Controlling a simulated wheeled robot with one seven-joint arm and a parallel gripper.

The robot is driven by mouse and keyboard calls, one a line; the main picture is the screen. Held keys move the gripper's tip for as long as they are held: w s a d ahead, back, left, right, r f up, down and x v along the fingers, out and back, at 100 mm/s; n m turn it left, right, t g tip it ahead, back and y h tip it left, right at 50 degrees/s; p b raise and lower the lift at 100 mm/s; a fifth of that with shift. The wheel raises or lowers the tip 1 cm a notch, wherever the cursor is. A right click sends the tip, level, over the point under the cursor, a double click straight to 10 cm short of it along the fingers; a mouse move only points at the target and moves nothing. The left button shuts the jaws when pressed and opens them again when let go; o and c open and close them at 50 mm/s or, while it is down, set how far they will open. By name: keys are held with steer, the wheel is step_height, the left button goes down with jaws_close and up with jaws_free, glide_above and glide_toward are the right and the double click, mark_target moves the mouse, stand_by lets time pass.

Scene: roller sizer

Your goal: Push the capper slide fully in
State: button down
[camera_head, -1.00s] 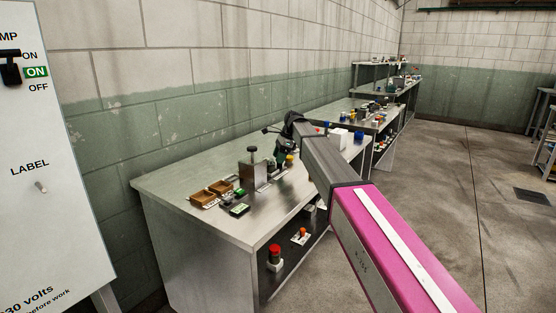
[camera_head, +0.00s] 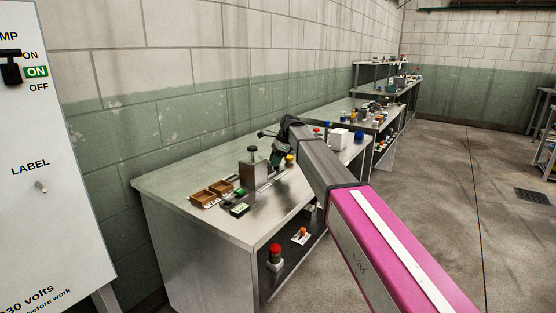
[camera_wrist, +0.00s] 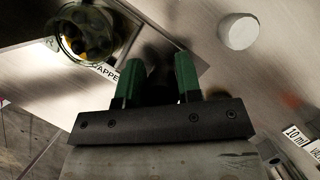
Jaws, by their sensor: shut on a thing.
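My gripper (camera_wrist: 158,78) has green fingers and is shut on a dark, shadowed part between them, seemingly the handle of the capper slide. The fingers stand apart with this part filling the gap. A bright metal plate with a partly covered label reading "CAPPE" (camera_wrist: 106,72) lies beside the left finger in the wrist view. A round glassy part with a yellowish rim (camera_wrist: 88,33) stands at the upper left. In the head view my gripper (camera_head: 277,157) is low over the bench, just right of a metal block with a dark knob (camera_head: 253,168). The slide's travel is hidden there.
The steel bench (camera_head: 190,235) also carries brown trays (camera_head: 212,192) and a small dark green-topped box (camera_head: 240,209). A white round thing (camera_wrist: 238,31) is at the upper right of the wrist view. A white box (camera_head: 338,138) stands farther along the bench.

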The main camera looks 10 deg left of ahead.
steer(key=s, duration=0.1)
steer(key=s+a, duration=0.1)
steer(key=s, duration=0.1)
steer(key=s+a, duration=0.1)
steer(key=shift+s, duration=0.4)
steer(key=c, duration=0.8)
jaws_free()
steer(key=shift+w, duration=0.1)
steer(key=v, duration=1)
steer(key=shift+d+r, duration=0.25)
steer(key=shift+r, duration=0.05)
